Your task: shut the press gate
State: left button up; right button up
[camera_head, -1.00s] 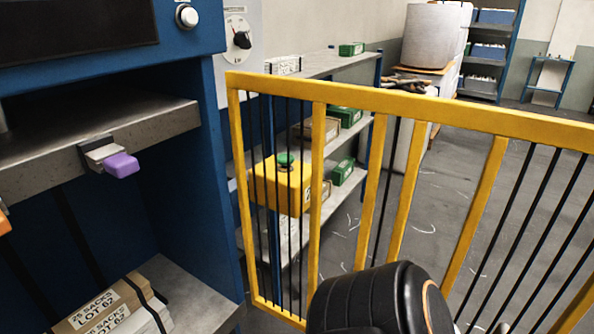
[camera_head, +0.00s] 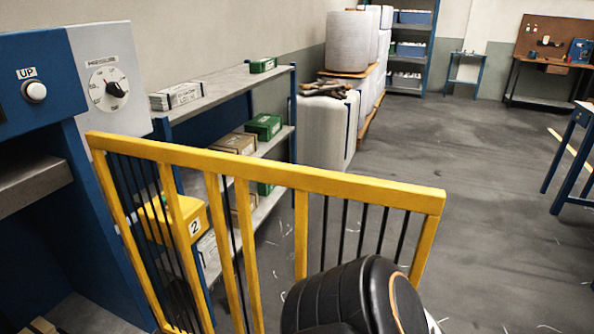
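The yellow press gate (camera_head: 280,174) has black vertical bars and stands swung out from the blue press (camera_head: 100,215). Its left edge is beside the press front, and its free right end reaches out over the open floor. A black arm link of mine shows at the bottom centre, on the near side of the gate. Neither of my grippers is in view. I cannot tell whether the arm touches the gate.
A grey panel with a dial (camera_head: 108,89) and a white UP button (camera_head: 35,91) are at the left. A shelf (camera_head: 225,88) with boxes stands behind the gate. Wrapped pallets (camera_head: 328,125) stand farther back. The floor (camera_head: 480,190) to the right is clear up to a blue table (camera_head: 577,150).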

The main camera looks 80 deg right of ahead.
aim_at(429, 202)
jog(key=k+l+z, duration=0.15)
jog(key=k, duration=0.25)
jog(key=k+l+z, duration=0.15)
jog(key=k+l, duration=0.35)
jog(key=l, duration=0.2)
jog(key=k+l, duration=0.15)
jog(key=l, duration=0.2)
jog(key=i+l+u, duration=0.1)
jog(key=l+u, duration=0.25)
jog(key=l, duration=0.55)
jog(key=i+l+u, duration=0.1)
jog(key=l, duration=0.2)
jog(key=l+u, duration=0.1)
jog(key=l, duration=0.25)
jog(key=i, duration=0.05)
